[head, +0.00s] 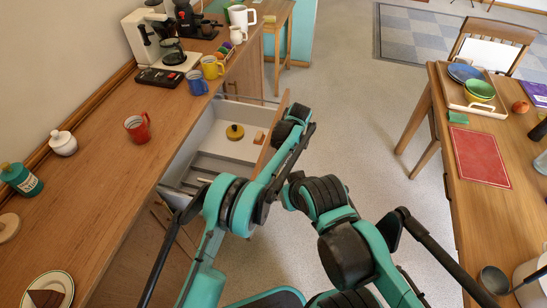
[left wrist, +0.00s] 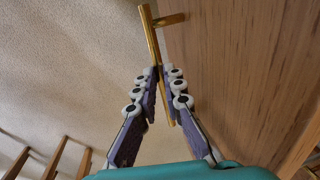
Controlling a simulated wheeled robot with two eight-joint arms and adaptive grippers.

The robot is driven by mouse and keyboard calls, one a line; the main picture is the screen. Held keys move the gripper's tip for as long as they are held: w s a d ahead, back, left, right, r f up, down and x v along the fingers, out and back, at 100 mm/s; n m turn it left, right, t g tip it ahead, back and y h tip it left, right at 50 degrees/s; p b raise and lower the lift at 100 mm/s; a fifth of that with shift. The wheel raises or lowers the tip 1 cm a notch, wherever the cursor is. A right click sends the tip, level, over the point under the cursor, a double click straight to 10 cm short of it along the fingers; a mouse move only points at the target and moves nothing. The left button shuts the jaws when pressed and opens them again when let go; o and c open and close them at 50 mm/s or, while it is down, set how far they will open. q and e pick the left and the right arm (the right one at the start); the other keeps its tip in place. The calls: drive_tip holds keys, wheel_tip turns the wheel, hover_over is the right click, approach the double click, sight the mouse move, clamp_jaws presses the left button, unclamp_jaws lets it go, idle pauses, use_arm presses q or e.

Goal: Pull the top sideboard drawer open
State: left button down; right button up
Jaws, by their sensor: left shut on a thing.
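The top sideboard drawer (head: 206,143) stands open, pulled out from the wooden sideboard (head: 100,165), with its light inside showing. In the left wrist view its wooden front (left wrist: 235,70) fills the right side, with a brass bar handle (left wrist: 151,35) on it. My left gripper (left wrist: 161,78) is shut on this bar, a finger on each side. In the head view my left arm reaches to the outer side of the drawer front, and its fingers and the handle are hidden there. My right arm shows at the bottom middle, but its gripper does not show.
The drawer holds a yellow-and-black round item (head: 235,132) and a small wooden block (head: 259,137). A red mug (head: 138,127), a blue mug (head: 197,82) and a coffee machine stand on the sideboard. A table (head: 450,150) stands right; open floor (head: 365,125) lies between.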

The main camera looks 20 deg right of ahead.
use_arm(q)
drive_tip(key=shift+s+d, duration=0.3)
drive_tip(key=shift+d, duration=0.05)
drive_tip(key=c, duration=1.6)
unclamp_jaws()
wheel_tip(320, 180, up, 12)
drive_tip(key=s+d, duration=0.1)
drive_tip(key=d, duration=0.1)
drive_tip(key=shift+s+f, duration=0.15)
drive_tip(key=shift+a, duration=0.1)
